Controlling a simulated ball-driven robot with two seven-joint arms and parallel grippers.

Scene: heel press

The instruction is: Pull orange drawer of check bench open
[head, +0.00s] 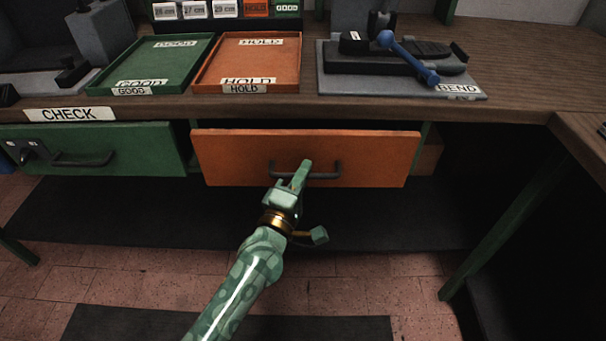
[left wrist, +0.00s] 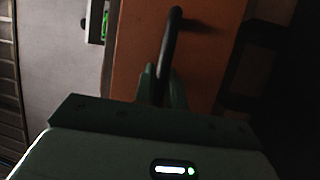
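The orange drawer (head: 235,155) is under the bench top, to the right of the green drawer. Its front seems to stand slightly forward of the green one. Its dark bar handle (head: 325,176) is at the middle of the front. My right gripper is in neither view.
The green drawer (head: 120,140) has a handle and a small dark fitting. On the bench top (head: 530,85) are a green GOOD tray (head: 150,67), an orange HOLD tray (head: 247,62) and a BEND fixture with a blue lever (head: 408,57). A green bench leg (head: 490,235) stands at right.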

